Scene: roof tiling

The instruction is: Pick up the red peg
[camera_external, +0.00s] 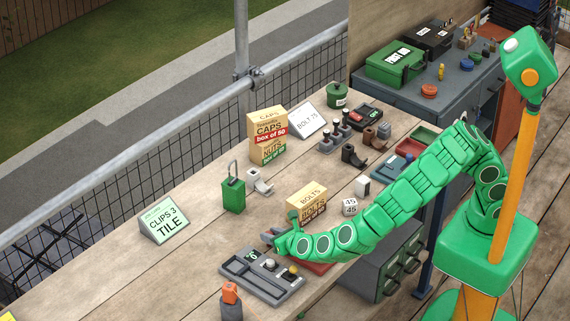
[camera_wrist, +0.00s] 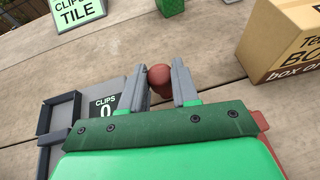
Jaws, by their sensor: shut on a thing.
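The red peg (camera_wrist: 159,76) shows its rounded, brownish-red end between the two grey fingers in the wrist view. My gripper (camera_wrist: 158,88) is shut on it, with one finger on each side. The lower part of the peg is hidden behind the gripper body. In the external view my gripper (camera_external: 270,239) is low over the workbench, just behind the grey compartment tray; the peg cannot be made out there.
A bolts box (camera_external: 305,197) stands close behind my arm.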

